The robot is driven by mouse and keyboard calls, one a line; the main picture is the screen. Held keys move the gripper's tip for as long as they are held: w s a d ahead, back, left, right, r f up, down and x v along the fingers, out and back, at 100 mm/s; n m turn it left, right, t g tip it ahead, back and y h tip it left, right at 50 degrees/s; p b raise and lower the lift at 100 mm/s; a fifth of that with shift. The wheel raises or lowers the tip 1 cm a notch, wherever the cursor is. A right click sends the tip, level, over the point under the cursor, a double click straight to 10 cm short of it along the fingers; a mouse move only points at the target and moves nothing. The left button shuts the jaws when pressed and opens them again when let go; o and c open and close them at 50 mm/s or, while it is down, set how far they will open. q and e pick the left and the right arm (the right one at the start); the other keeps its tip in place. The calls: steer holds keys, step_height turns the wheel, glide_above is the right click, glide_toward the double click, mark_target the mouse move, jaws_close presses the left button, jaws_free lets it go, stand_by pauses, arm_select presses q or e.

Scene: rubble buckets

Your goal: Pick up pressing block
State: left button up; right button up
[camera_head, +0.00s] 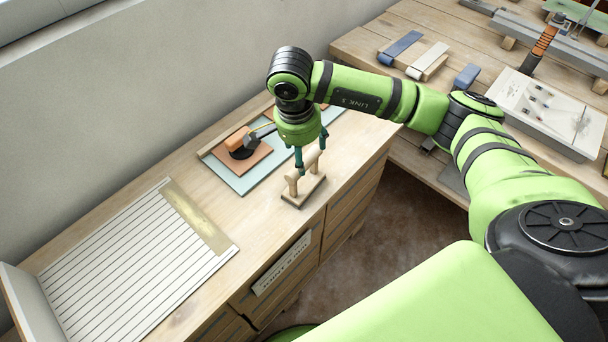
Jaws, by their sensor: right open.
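The pressing block (303,194) is a pale wooden base with two uprights and a round handle bar on top. It sits on the wooden counter near its front edge. My right gripper (311,163) points down from above at the handle, with dark teal fingers. It is open, and its fingertips are at the height of the handle bar. I cannot tell whether they touch it. The gripper body and wrist hide part of the counter behind. My left gripper is not in view.
A lined white board (120,270) with a brass strip (195,215) lies on the left. A teal mat (238,182) with a brown pad (262,162) and an orange-black tool (240,142) lies behind the block. A second bench (365,45) holds a tray (550,115). A wall runs behind the counter.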

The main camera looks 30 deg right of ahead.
mark_target(307, 162)
steer(key=f+p, duration=0.1)
steer(key=f, duration=0.1)
steer(key=d+f+p, duration=0.1)
steer(key=f, duration=0.1)
steer(key=shift+w+f, duration=0.15)
steer(key=shift+f, duration=0.6)
jaws_close()
